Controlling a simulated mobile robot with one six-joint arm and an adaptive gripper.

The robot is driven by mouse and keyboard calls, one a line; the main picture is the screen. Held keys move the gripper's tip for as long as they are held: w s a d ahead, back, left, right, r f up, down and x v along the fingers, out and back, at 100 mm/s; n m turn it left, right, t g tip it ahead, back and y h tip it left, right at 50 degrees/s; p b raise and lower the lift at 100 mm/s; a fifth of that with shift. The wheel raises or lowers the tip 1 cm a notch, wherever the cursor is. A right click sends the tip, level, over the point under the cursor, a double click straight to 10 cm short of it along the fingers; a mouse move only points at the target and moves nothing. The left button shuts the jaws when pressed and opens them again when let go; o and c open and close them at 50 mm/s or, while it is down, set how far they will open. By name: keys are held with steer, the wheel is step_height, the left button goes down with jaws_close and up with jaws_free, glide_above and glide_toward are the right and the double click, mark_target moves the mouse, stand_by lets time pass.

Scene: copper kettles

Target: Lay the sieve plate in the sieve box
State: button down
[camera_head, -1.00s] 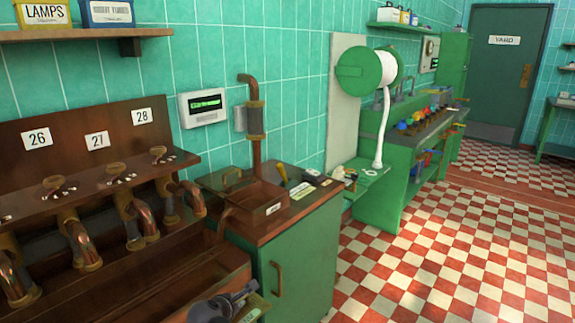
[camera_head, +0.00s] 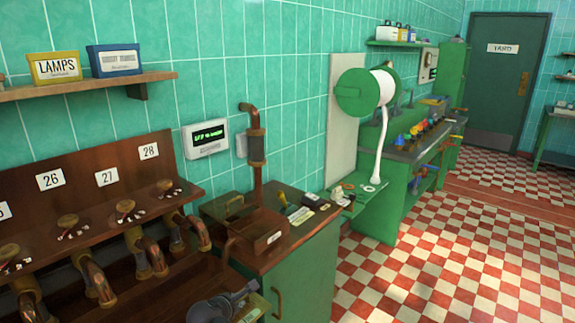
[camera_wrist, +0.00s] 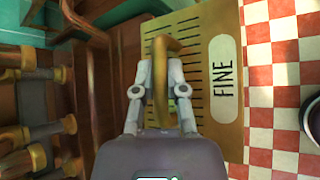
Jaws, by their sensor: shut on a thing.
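The sieve plate (camera_wrist: 217,40) is a flat brass plate with rows of dark slots and a pale label reading "FINE". My gripper (camera_wrist: 159,72) is shut on its raised brass handle (camera_wrist: 160,95) in the wrist view. In the head view my gripper (camera_head: 218,308) is at the bottom edge, with only a corner of the plate (camera_head: 252,312) showing beside it. A brown box with a small label (camera_head: 262,240), perhaps the sieve box, sits on the green cabinet below a copper pipe. Its label is too small to read and its inside is hidden.
The green cabinet (camera_head: 303,272) stands beyond my gripper, with small items on its top. A wooden bench with copper pipes (camera_head: 150,255) is on the left. The checkered floor (camera_head: 460,260) is clear at right.

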steer(key=shift+r+p, duration=3.2)
steer(key=shift+r, duration=0.45)
